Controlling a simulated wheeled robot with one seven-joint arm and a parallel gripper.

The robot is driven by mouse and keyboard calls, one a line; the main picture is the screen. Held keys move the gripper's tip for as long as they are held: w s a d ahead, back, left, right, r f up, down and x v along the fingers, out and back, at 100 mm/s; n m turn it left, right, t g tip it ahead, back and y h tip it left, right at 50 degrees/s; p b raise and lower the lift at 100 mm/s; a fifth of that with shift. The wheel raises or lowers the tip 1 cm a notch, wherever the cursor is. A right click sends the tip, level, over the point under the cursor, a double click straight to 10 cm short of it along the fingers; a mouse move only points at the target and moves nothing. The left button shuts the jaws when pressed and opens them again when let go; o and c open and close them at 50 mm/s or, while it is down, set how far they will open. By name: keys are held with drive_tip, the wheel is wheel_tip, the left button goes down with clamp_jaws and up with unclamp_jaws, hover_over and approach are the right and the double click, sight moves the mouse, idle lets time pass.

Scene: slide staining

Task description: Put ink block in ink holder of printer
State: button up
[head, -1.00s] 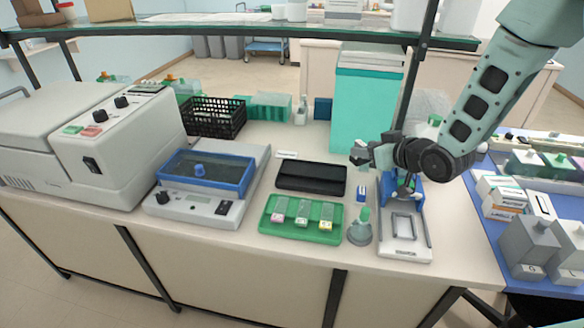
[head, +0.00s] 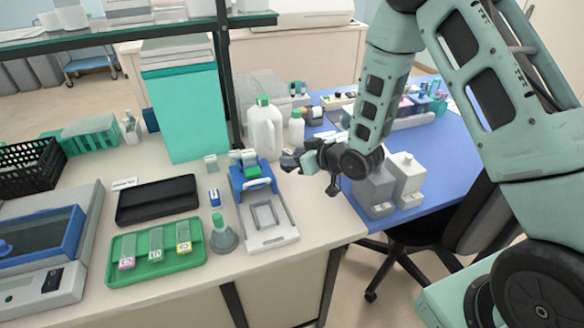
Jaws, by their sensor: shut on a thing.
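The printer (head: 268,222), a white frame with a blue back part (head: 252,178), stands at the right end of the pale bench. Green pieces sit on top of the blue part; I cannot make out its ink holder. My gripper (head: 286,161) is to the right of the blue part, raised above the bench and pointing left. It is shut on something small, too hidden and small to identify. I cannot tell for sure which thing is the ink block. A small blue and white block (head: 214,196) stands on the bench left of the printer.
A green tray (head: 196,252) with several slides, a flask (head: 222,238) and a black tray (head: 157,201) are left of the printer. A white jug (head: 264,130) stands behind it. A shelf post (head: 229,80) rises behind.

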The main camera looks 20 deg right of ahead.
sight(295, 169)
drive_tip(key=shift+f+p, duration=0.4)
drive_tip(key=shift+f, duration=1.95)
drive_tip(key=shift+f, duration=0.15)
drive_tip(key=o, duration=1.1)
drive_tip(key=shift+c, duration=0.2)
